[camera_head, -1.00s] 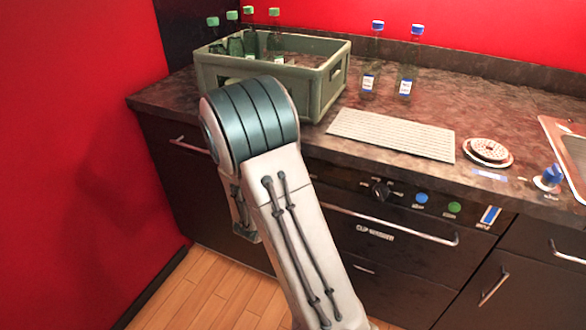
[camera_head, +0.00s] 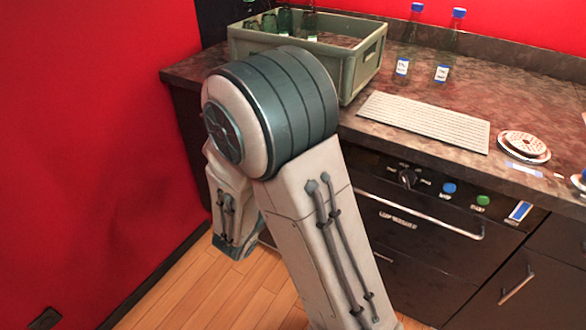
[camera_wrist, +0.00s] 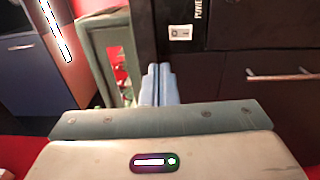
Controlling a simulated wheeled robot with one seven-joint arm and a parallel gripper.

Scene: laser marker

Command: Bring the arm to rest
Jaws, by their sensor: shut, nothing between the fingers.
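My arm stands large in the middle of the head view, bent at a dark teal joint, with a further link hanging down behind it on the left. My gripper is out of sight in the head view. In the wrist view my gripper (camera_wrist: 157,84) shows as two pale blue fingers side by side, closed against each other with nothing held. Dark cabinet fronts (camera_wrist: 222,76) lie beyond the fingers.
The counter (camera_head: 445,165) holds a green crate (camera_head: 360,75) with bottles, two blue-capped bottles (camera_head: 403,62) (camera_head: 443,68), a white ribbed tray (camera_head: 425,122) and a round disc (camera_head: 523,146). A red wall (camera_head: 90,130) stands left. A grey-green frame (camera_wrist: 95,55) shows in the wrist view.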

